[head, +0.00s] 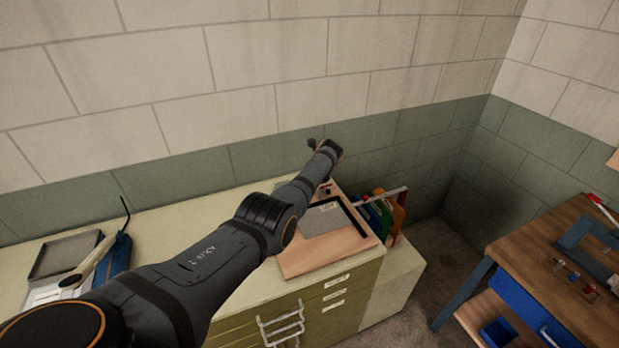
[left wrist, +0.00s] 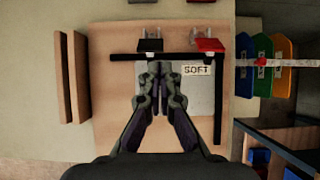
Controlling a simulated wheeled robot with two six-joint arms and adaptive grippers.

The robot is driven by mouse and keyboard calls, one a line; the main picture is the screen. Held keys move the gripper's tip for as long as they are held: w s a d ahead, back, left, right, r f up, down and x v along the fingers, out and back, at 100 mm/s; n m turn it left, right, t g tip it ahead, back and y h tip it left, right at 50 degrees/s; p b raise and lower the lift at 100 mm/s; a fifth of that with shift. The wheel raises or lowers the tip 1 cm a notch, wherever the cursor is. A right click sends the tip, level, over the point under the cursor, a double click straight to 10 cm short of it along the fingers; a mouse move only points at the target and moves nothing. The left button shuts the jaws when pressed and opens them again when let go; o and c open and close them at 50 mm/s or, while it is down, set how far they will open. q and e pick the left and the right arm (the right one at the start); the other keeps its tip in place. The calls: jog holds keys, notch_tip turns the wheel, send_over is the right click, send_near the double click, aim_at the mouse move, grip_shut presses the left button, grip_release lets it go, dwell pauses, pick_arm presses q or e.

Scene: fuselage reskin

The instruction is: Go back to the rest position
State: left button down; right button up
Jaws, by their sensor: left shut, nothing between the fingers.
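My left arm reaches in from the lower left of the head view, over the cabinet top, and its gripper end (head: 324,150) is near the wall, too small there to read. In the left wrist view my left gripper (left wrist: 158,68) is shut with nothing between its fingers. It hangs above a grey sheet (left wrist: 198,95) labelled SOFT, which lies on a wooden board (left wrist: 112,130) inside a black L-shaped edge (left wrist: 218,110). The sheet (head: 322,219) and board (head: 318,262) also show in the head view. My right gripper is in neither view.
A dark block (left wrist: 150,45) and a red block (left wrist: 208,45) sit by the board's far edge. Colored bins (head: 384,212) stand right of the board. A grey tray (head: 66,254) lies at the left. A wooden workbench (head: 570,255) stands at the right, with floor between.

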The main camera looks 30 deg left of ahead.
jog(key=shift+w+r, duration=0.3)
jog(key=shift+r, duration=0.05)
